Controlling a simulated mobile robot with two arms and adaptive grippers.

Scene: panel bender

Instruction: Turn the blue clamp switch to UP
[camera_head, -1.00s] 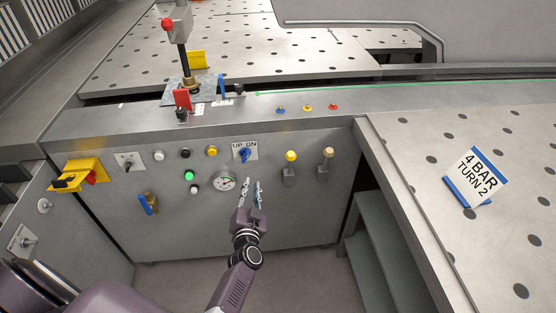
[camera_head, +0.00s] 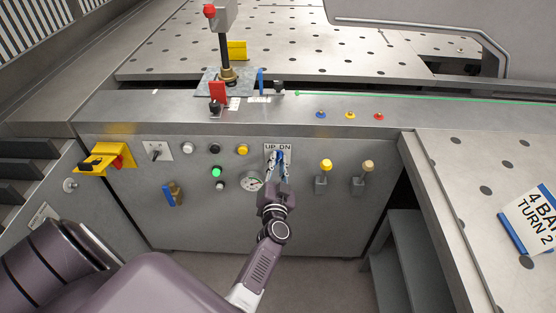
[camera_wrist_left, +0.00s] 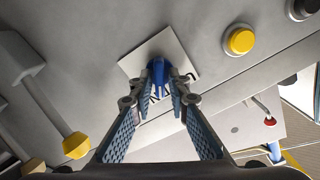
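The blue clamp switch (camera_head: 279,156) sits on a white plate marked UP and DN (camera_head: 284,147) on the grey front panel. My left gripper (camera_head: 277,163) is at the switch, its two fingers apart, one on each side of the blue handle. In the left wrist view, the blue handle (camera_wrist_left: 159,71) shows between and just beyond the fingertips (camera_wrist_left: 161,90). I cannot tell whether the fingers touch it. The fingers hide part of the handle, so its exact direction is unclear. My right gripper is not in view.
A pressure gauge (camera_head: 252,182) is close at lower left of the switch. Round buttons, including a yellow one (camera_head: 242,149), are to its left. Yellow (camera_head: 326,166) and beige (camera_head: 367,167) levers stick out to its right. A sign (camera_head: 536,216) stands on the right table.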

